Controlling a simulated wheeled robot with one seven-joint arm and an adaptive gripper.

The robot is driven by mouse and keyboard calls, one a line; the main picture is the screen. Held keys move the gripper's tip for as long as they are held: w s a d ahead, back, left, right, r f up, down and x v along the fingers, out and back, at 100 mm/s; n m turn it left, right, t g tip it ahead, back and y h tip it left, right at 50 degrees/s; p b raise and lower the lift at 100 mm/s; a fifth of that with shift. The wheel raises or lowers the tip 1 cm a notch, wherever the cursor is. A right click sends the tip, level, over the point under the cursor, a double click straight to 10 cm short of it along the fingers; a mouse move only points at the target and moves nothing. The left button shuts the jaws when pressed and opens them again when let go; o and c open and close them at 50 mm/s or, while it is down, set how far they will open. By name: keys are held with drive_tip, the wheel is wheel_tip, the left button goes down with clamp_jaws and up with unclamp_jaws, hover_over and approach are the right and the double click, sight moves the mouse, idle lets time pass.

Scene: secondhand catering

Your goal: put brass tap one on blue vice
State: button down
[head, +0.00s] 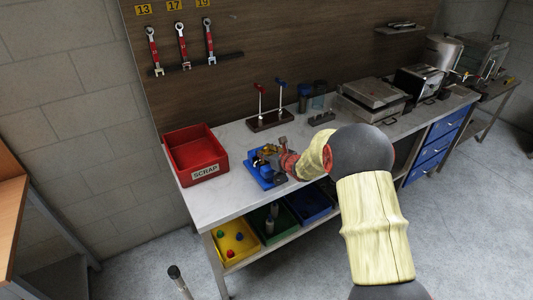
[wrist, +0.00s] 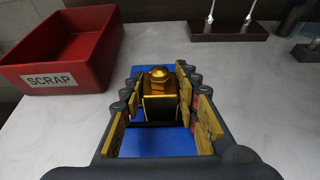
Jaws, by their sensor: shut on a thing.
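The brass tap (wrist: 160,92) is a gold-coloured metal piece between the fingers of my gripper (wrist: 160,105) in the wrist view. My gripper is shut on it. In the head view my gripper (head: 273,157) is at the blue vice (head: 256,180), which is on the bench right of the red bin. Blue vice surfaces (wrist: 155,143) show below and behind the tap in the wrist view. The tap is over the vice; I cannot tell whether they touch. My gripper hides much of the vice.
A red SCRAP bin (head: 195,152) stands just left of the vice. A dark rack with two upright rods (head: 270,121) is behind it. Metal catering equipment (head: 372,98) stands farther right. Yellow, green and blue trays (head: 235,240) sit on the shelf below.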

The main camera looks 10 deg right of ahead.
drive_tip(key=c, duration=1.8)
unclamp_jaws()
drive_tip(key=shift+f, duration=0.25)
drive_tip(key=o, duration=0.4)
drive_tip(key=shift+r, duration=0.1)
drive_tip(key=shift+o, duration=0.3)
drive_tip(key=shift+r, duration=0.1)
